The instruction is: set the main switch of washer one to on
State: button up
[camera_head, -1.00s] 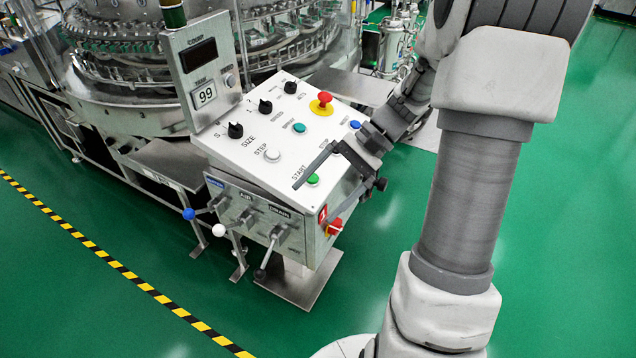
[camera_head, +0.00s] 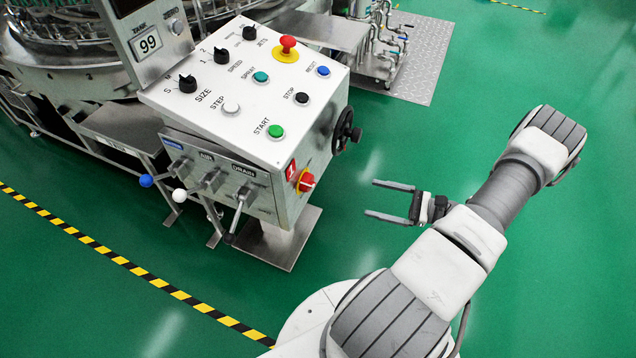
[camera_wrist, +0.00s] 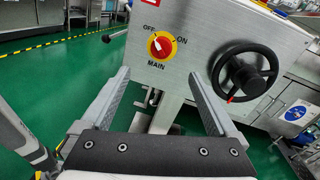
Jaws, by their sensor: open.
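The main switch is a red knob on a round yellow plate (camera_head: 306,182), on the side of the washer's control box. A red plate with a white "1" (camera_head: 291,170) is beside it. In the wrist view the main switch (camera_wrist: 161,46) is labelled OFF, ON and MAIN. Its white mark seems to point up toward OFF, but it is small. My gripper (camera_head: 371,198) is open and empty, to the right of the switch and apart from it. In the wrist view my gripper's two fingers (camera_wrist: 157,74) point toward the box, with the switch above the gap between them.
A black handwheel (camera_head: 346,131) sticks out of the box's right side; it also shows in the wrist view (camera_wrist: 244,72), right of the switch. Lever handles (camera_head: 240,205) stick out of the front. Buttons and an emergency stop (camera_head: 287,46) are on top. Green floor right of the box is free.

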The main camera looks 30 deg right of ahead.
jog(key=b, duration=0.3)
send_near(315, 184)
jog(key=x, duration=0.9)
jog(key=shift+w+a+r, duration=0.1)
jog(key=shift+a+r, duration=0.1)
jog(key=shift+a, duration=0.1)
jog(key=c, duration=1.4)
jog(key=shift+m, duration=0.3)
